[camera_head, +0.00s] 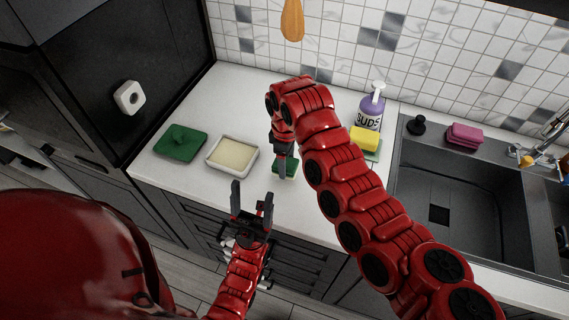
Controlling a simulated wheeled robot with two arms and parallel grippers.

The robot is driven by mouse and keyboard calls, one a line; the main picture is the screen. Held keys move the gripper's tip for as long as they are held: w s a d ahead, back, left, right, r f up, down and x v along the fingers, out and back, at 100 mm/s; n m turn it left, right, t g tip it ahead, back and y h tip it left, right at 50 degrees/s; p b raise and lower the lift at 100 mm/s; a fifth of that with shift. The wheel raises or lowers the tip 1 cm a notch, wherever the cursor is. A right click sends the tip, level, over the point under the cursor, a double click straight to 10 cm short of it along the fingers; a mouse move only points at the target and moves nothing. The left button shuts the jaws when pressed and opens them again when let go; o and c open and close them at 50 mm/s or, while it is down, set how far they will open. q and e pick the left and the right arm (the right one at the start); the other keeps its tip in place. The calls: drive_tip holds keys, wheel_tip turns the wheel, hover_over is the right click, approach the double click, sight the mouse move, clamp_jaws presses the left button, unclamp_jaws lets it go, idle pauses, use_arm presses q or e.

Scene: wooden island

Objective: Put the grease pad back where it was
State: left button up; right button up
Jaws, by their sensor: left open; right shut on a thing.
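My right gripper (282,160) is shut on a small green pad (291,170), low over or on the white counter; whether it touches the counter I cannot tell. The gripper hides part of the pad. I take this for the grease pad. To its left is a white dish (211,163) with a flat cream-coloured filling. Farther left lies a green lid-like piece (180,143) with a raised knob. My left gripper (252,200) is open and empty, in front of the counter's front edge, with its fingers pointing up in the picture.
A purple soap bottle (371,108) and a yellow sponge (364,137) on a green base stand right of my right arm. The sink (450,192) is at the right, with a pink sponge (465,134) and black stopper (416,125) behind it. Counter behind the dish is clear.

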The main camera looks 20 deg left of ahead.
drive_tip(key=shift+w+a+r+p, duration=0.25)
drive_tip(key=shift+w+a+p, duration=0.1)
drive_tip(key=shift+w+a, duration=0.05)
wheel_tip(320, 180, down, 4)
drive_tip(key=shift+r+p, duration=0.2)
drive_tip(key=shift+p, duration=0.9)
drive_tip(key=shift+f, duration=0.15)
drive_tip(key=o, duration=1.2)
drive_tip(key=shift+w, duration=0.1)
